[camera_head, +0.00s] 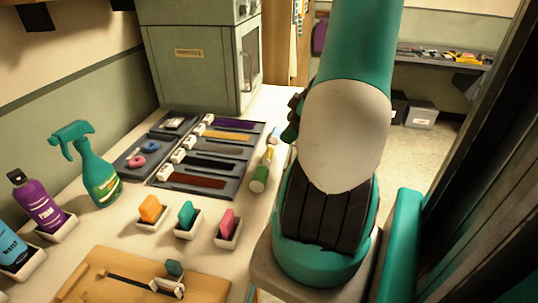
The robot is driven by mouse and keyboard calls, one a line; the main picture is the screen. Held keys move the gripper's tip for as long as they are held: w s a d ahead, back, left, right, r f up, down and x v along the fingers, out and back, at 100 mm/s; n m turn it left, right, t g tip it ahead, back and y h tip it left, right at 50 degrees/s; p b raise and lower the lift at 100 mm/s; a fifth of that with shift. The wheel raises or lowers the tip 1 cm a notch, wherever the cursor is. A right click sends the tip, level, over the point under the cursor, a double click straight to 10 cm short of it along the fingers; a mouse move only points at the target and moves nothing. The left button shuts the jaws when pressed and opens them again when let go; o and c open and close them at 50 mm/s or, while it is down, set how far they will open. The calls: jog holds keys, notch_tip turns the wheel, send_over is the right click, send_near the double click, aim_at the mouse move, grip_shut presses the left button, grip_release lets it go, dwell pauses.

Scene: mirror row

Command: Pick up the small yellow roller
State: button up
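A small yellow roller (267,157) lies on the light counter, just right of the grey tool tray and close to my arm. A green roller (259,176) with a pale end lies against its near side, and a small blue one (274,134) lies beyond it. They are small in the picture, so I cannot tell whether they touch. My teal arm rises at the right of the counter and hides what is behind it.
The grey tray (250,165) holds several coloured strips. Small dishes with orange, green and pink blocks stand nearer. A green spray bottle (99,170) and purple bottle (42,203) stand left. A wooden board (105,270) lies in front; a grey-green oven (190,65) stands behind.

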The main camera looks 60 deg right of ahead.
aim_at(269, 152)
jog(key=x, duration=0.5)
jog(key=shift+w+f, duration=0.1)
jog(key=shift+a+p+x, duration=0.15)
jog(key=shift+p+x, duration=0.3)
jog(key=shift+x, duration=0.9)
jog(key=shift+a+p+x, duration=0.15)
jog(key=shift+p+x, duration=0.25)
jog(key=shift+x, duration=0.95)
jog(key=c, duration=0.8)
